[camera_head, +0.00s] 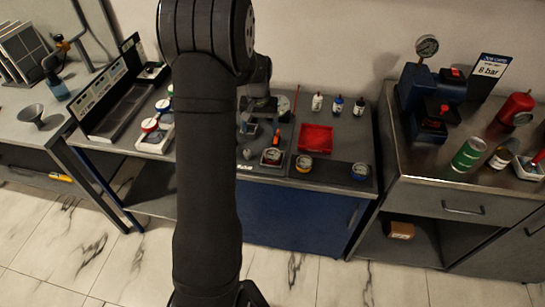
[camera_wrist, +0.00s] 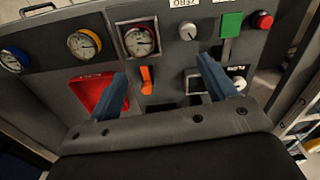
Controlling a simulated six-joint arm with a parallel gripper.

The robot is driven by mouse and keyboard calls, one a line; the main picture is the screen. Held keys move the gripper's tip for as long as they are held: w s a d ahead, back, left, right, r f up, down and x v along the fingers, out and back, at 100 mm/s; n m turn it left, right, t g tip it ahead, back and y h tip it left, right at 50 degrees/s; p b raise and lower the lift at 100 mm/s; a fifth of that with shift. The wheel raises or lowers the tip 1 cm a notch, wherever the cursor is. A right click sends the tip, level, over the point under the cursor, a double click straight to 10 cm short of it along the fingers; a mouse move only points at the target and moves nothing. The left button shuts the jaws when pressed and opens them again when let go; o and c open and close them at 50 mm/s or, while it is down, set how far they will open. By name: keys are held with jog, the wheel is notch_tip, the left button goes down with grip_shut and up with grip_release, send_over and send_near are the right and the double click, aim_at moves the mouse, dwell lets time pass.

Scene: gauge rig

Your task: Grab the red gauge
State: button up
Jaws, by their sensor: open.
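A round gauge with a reddish rim and a pale dial (camera_wrist: 140,40) sits in a square frame on the dark rig in the wrist view. It also shows in the head view (camera_head: 271,157), at the rig's front edge. My gripper (camera_wrist: 162,70) is open and empty, with its two blue-grey fingers spread wide over the rig. The gauge lies beyond the fingertips, a little left of the middle between them, apart from both. An orange lever (camera_wrist: 147,79) shows between the fingers.
A yellow-rimmed gauge (camera_head: 304,163) and a blue-rimmed gauge (camera_head: 360,171) stand beside the rig. A red tray (camera_head: 315,138) and small bottles (camera_head: 338,104) lie behind. A green switch (camera_wrist: 231,24) is close to the right finger.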

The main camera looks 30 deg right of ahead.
notch_tip(320, 180, up, 5)
jog(key=s+d+m, duration=0.1)
jog(key=s+d, duration=0.1)
jog(key=s, duration=0.1)
send_over(272, 155)
jog(key=f, duration=1.1)
jog(key=shift+s+a+f, duration=0.15)
jog(key=shift+s, duration=0.1)
jog(key=shift+w+d+f, duration=0.1)
jog(key=shift+w+f, duration=0.05)
jog(key=shift+f, duration=1.2)
jog(key=shift+w+d+f, duration=0.1)
jog(key=shift+f, duration=1.25)
jog(key=c, duration=1.3)
jog(key=shift+o, duration=0.2)
jog(key=shift+r, duration=0.15)
